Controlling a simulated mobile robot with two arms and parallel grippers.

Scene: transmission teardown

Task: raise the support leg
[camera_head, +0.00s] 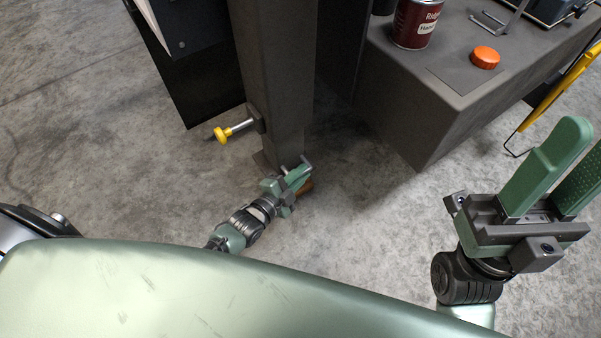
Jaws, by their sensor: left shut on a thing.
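The support leg (280,75) is a dark grey square post standing upright on the concrete floor, its foot low behind my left gripper. A pin with a yellow knob (221,134) sticks out from its left side on a small bracket. My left gripper (298,178) is low at the foot of the leg, with its green fingers shut on a small brown piece (306,186) that looks like a handle. The fingers hide most of this piece and how it joins the leg. My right gripper (563,172) is open and empty, raised at the right.
A dark grey bench (400,95) stands right of the leg, carrying a dark red can (415,22) and an orange cap (485,57). A yellow bar (562,85) stands at far right. A black panel (190,85) is left of the leg. Floor between the grippers is clear.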

